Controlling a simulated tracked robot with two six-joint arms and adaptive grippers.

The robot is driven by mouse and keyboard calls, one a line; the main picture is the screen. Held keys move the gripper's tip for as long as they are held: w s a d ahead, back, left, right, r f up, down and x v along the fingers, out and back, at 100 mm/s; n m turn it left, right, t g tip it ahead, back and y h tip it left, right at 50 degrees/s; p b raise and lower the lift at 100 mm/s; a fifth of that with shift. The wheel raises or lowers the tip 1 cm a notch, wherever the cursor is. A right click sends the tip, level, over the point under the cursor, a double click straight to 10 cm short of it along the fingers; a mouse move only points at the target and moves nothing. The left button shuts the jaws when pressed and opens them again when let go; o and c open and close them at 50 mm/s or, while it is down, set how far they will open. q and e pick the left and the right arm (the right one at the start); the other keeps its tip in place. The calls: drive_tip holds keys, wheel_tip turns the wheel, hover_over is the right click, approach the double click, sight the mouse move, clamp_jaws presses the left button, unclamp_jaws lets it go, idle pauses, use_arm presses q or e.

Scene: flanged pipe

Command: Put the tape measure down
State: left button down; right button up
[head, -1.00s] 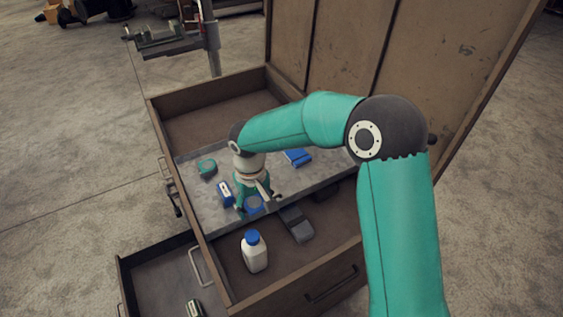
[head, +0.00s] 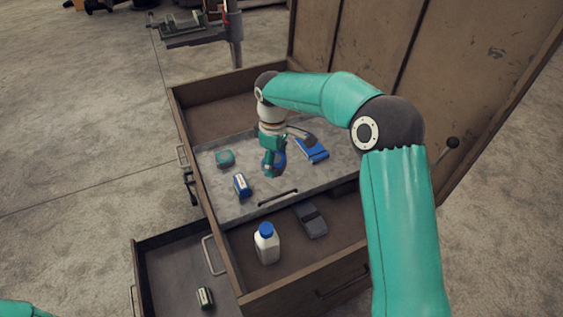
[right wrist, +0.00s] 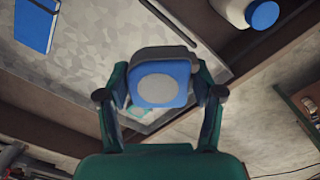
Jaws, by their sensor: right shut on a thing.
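The blue tape measure (right wrist: 160,80) has a pale round face. In the right wrist view it sits between both fingers of my right gripper (right wrist: 158,98), which is shut on it. In the head view my right gripper (head: 272,172) is over the grey tray (head: 225,208), and the tape measure (head: 281,160) shows only partly beside the fingers. I cannot tell how high it is above the tray. My left gripper is not in view.
On the tray lie a blue-and-white box (head: 241,185) and a blue flat item (head: 312,149). In front of the tray are a white bottle (head: 266,245) and a dark grey object (head: 311,220). The open lid (head: 400,50) stands behind. The tray's front left is clear.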

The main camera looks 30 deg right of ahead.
sight(286, 182)
drive_tip(key=w+d+r+n, duration=0.4)
drive_tip(key=w+d+n, duration=0.15)
drive_tip(key=n, duration=0.45)
drive_tip(key=f, duration=1.3)
drive_tip(key=s+f+p, duration=0.1)
drive_tip(key=f, duration=0.5)
drive_tip(key=shift+d+f, duration=0.15)
drive_tip(key=shift+d, duration=0.1)
drive_tip(key=shift+f, duration=0.1)
drive_tip(key=o, duration=1.4)
drive_tip(key=shift+c, duration=0.2)
wheel_tip(286, 182, up, 12)
drive_tip(key=b, duration=0.1)
